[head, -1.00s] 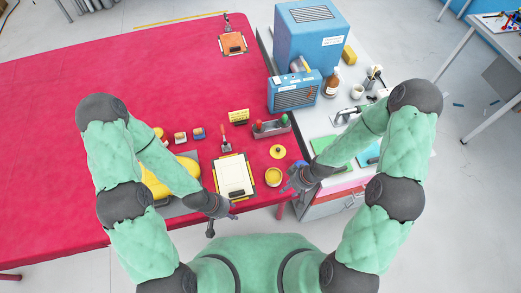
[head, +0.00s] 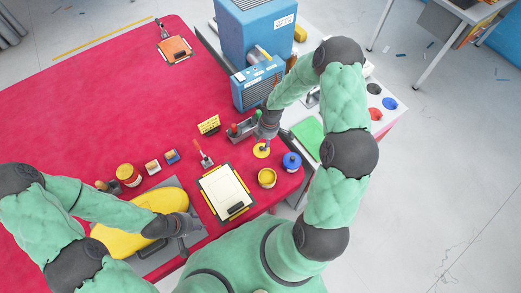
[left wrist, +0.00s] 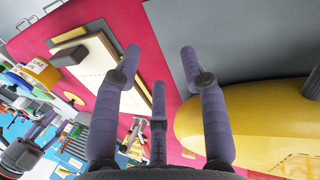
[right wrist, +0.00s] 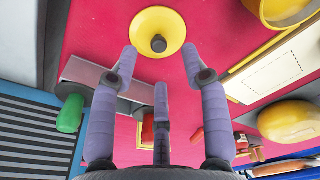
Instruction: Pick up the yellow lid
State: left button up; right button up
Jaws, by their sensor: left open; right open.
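The yellow lid (head: 261,151) lies on the red table, a round disc with a dark knob in its middle. In the right wrist view the lid (right wrist: 158,33) shows just beyond the fingertips, with its knob between their lines. My right gripper (head: 265,140) is open and empty, pointing down close above the lid. Whether it touches the lid cannot be told. My left gripper (head: 196,226) is open and empty beside the yellow inflatable board (head: 120,232); its spread fingers show in the left wrist view (left wrist: 160,65).
An open yellow pot (head: 267,178) and a blue-lidded pot (head: 292,161) stand near the lid. A clipboard (head: 226,192) lies to the left.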

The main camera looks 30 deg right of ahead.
aim_at(262, 148)
jog(key=shift+w+a+f, duration=0.1)
jog(key=shift+a+f, duration=0.05)
jog(key=shift+f, duration=0.7)
jog(key=shift+w+a+f, duration=0.1)
jog(key=shift+w+f, duration=0.05)
jog(key=shift+f, duration=0.75)
jog(key=shift+w+a+f, duration=0.1)
jog(key=shift+a+f, duration=0.05)
jog(key=shift+f, duration=0.7)
jog(key=shift+c, duration=0.3)
grip_shut()
